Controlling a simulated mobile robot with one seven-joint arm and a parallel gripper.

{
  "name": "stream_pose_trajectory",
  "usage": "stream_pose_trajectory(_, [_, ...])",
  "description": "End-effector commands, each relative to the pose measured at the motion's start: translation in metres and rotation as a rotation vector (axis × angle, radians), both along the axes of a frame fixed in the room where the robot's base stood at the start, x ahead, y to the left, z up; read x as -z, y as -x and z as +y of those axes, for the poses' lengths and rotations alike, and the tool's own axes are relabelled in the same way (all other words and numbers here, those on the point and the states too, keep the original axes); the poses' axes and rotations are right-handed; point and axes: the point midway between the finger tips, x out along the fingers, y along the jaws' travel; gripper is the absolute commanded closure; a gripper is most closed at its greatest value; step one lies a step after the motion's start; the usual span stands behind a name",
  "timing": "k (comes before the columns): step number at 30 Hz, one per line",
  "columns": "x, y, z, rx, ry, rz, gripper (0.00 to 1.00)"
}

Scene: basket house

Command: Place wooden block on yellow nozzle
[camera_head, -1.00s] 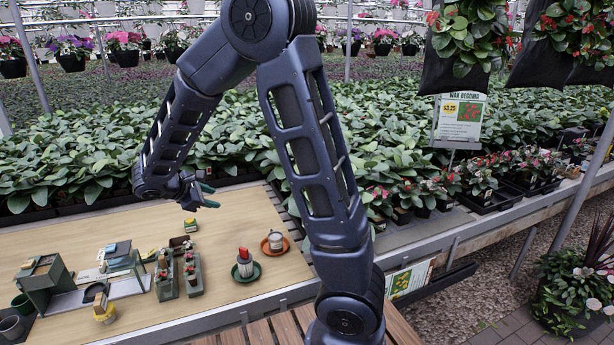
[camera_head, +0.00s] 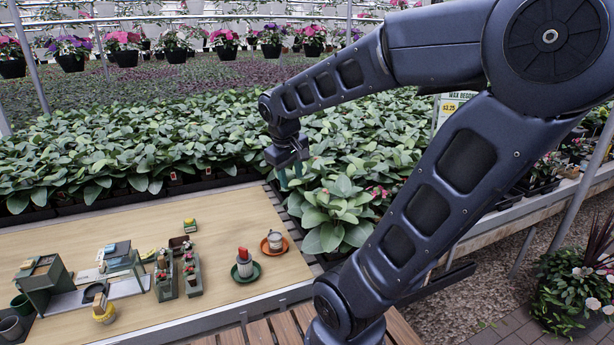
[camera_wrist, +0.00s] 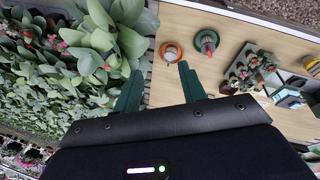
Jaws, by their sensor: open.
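My gripper (camera_head: 290,178) is open and empty, with its green fingers above the plants just beyond the table's back right edge. In the wrist view the two fingers of my gripper (camera_wrist: 160,78) are spread apart with nothing between them. A small yellow piece (camera_head: 104,313) with a dark round part stands at the table's front left; it may be the yellow nozzle, but I cannot tell. A small yellow-and-green block (camera_head: 190,225) lies near the table's middle. I cannot pick out the wooden block for certain.
The wooden table (camera_head: 240,215) has free room at its back right. An orange saucer (camera_head: 283,246) holds a can, and a green saucer (camera_head: 255,273) holds a red-topped item. Grey-green racks (camera_head: 165,284) and a teal stand (camera_head: 45,285) crowd the left. Dense plants (camera_head: 130,150) line the back edge.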

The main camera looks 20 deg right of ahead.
Motion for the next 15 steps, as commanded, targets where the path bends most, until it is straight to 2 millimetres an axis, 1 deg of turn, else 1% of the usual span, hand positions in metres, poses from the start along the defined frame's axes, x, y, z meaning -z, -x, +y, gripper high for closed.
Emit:
stream_pose_trajectory(1, [-0.004, 0.01, -0.006, 0.049, -0.038, -0.03, 0.59])
stream_pose_trajectory(3, [-0.008, 0.022, -0.012, 0.109, -0.089, -0.067, 0.59])
stream_pose_trajectory(7, [-0.014, 0.042, -0.017, 0.21, -0.176, -0.133, 0.59])
stream_pose_trajectory(12, [-0.019, 0.058, -0.021, 0.297, -0.25, -0.197, 0.59])
stream_pose_trajectory(15, [-0.02, 0.062, -0.021, 0.321, -0.272, -0.214, 0.59])
